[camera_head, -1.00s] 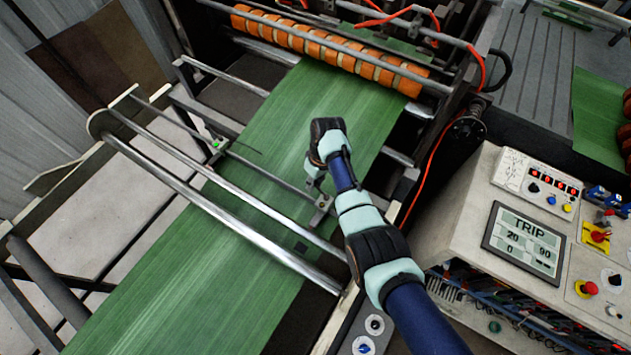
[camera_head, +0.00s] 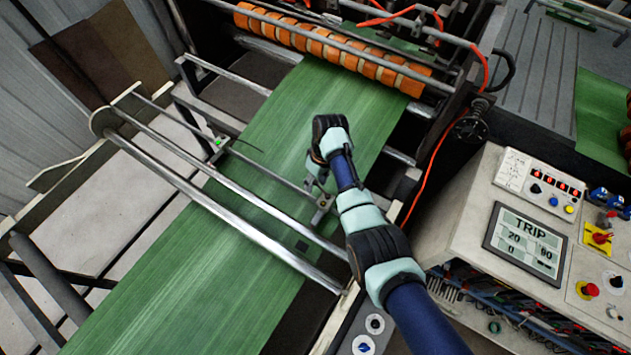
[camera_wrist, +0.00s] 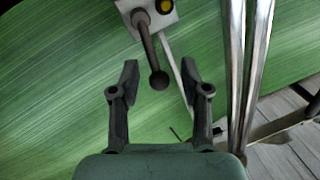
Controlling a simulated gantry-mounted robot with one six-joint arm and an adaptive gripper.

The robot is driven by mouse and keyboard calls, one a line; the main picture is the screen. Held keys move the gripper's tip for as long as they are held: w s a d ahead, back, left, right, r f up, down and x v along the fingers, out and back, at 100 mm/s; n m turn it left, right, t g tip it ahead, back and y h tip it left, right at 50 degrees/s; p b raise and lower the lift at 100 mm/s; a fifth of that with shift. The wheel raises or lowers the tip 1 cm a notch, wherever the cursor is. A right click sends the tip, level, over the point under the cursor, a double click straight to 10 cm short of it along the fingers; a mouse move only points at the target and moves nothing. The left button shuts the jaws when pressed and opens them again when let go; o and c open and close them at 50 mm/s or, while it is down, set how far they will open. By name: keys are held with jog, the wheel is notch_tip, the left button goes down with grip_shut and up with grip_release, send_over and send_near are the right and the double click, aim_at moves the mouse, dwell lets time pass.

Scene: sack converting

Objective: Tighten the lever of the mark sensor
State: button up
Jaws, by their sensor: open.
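In the wrist view the mark sensor's block (camera_wrist: 150,12) is at the top edge, with a yellow round part on it. Its dark lever (camera_wrist: 148,45) runs down from the block to a ball knob (camera_wrist: 158,80). My gripper (camera_wrist: 160,78) is open, with one finger on each side of the knob and visible gaps between. It holds nothing. In the head view my gripper (camera_head: 318,182) points down over the green web, close to a small grey clamp block (camera_head: 322,203) on the cross rail. The lever cannot be made out there.
Two chrome rollers (camera_head: 215,215) cross the green web (camera_head: 190,285) near the sensor rail. A part with a green light (camera_head: 217,142) is on the rail's left. Orange rollers (camera_head: 330,48) stand behind. The control panel (camera_head: 525,240), reading TRIP, is at right.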

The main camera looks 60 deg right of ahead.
notch_tip(320, 180, up, 11)
jog(key=d, duration=0.2)
jog(key=shift+s+r, duration=0.15)
jog(key=shift+s, duration=0.3)
